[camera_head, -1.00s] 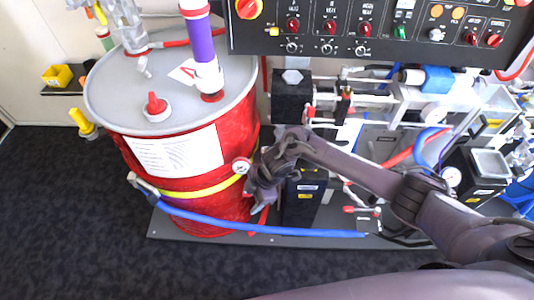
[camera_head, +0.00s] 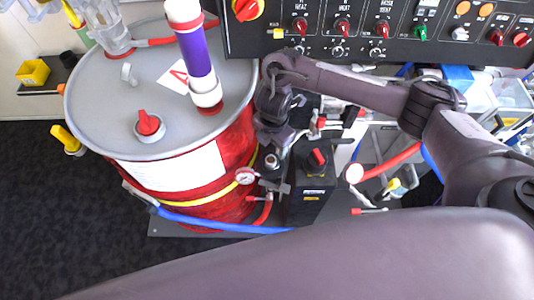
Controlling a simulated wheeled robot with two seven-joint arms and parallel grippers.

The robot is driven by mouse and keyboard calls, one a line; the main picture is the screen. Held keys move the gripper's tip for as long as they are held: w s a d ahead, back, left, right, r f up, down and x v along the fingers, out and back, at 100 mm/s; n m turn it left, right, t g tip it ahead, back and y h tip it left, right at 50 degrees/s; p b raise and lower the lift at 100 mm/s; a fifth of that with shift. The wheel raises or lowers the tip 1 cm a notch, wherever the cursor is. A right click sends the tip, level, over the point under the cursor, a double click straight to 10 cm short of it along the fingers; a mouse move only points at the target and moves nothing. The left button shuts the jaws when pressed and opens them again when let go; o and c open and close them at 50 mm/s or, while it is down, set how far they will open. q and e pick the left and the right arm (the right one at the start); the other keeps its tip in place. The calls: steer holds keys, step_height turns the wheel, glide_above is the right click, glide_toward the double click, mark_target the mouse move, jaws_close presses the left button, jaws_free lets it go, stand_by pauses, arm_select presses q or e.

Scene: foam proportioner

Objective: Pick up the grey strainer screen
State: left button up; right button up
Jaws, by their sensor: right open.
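I cannot clearly make out the grey strainer screen. A small grey metal cylinder (camera_head: 271,162) shows just below my right gripper, but I cannot tell whether it is the screen or a fitting. My right gripper (camera_head: 274,143) is open and points down between the red drum and the black pump block. Its fingertips are small and partly hidden, and I see nothing held between them. My left gripper is not in view.
The red drum (camera_head: 185,205) with its grey lid stands left, with a purple-banded tube (camera_head: 195,55) rising from it. A pressure gauge (camera_head: 245,176) and black block (camera_head: 312,195) are close to the gripper. The control panel (camera_head: 370,25) is behind. Dark floor (camera_head: 50,230) is clear.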

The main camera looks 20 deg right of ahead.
mark_target(271, 159)
steer(key=f+b, duration=0.1)
steer(key=f, duration=0.1)
steer(key=s+f+b, duration=0.1)
steer(key=f, duration=0.1)
steer(key=shift+a+f, duration=0.2)
steer(key=shift+w+f+b, duration=0.25)
steer(key=shift+f+b, duration=0.2)
steer(key=shift+f, duration=0.7)
steer(key=shift+w+a+f, duration=0.1)
steer(key=shift+f, duration=0.2)
steer(key=c, duration=1.2)
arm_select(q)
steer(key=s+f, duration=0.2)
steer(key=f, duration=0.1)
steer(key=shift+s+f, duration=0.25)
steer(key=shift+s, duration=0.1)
arm_select(e)
jaws_close()
steer(key=shift+r, duration=0.15)
